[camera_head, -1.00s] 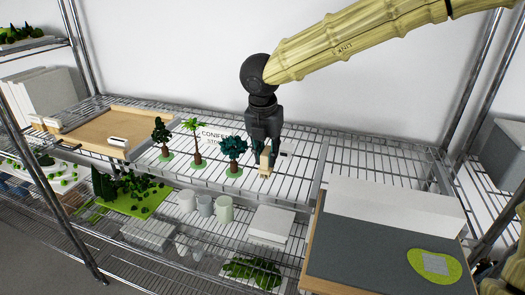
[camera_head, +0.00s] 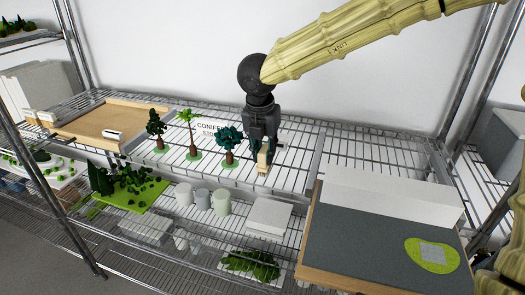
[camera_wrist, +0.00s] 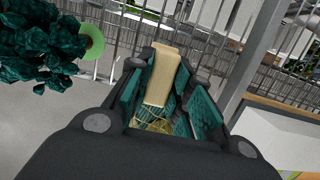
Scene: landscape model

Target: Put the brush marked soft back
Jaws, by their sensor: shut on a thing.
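My gripper (camera_head: 264,155) is shut on a small pale wooden brush (camera_head: 263,161), above the wire shelf (camera_head: 290,185) and just right of a dark teal tree. In the wrist view the brush (camera_wrist: 162,76) shows as a beige block between the teal-padded fingers (camera_wrist: 160,100). Yellowish strands (camera_wrist: 152,122) show at its near end. I cannot read any marking on it. Whether its lower end touches the shelf wires cannot be told.
Three model trees (camera_head: 229,143) stand left of my gripper, before a white sign (camera_head: 210,127). A wooden tray (camera_head: 75,130) lies further left. Cups (camera_head: 221,202) and white boxes (camera_head: 268,217) sit on the lower shelf. A grey-topped board (camera_head: 370,235) is at right. The wire shelf behind and right looks bare.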

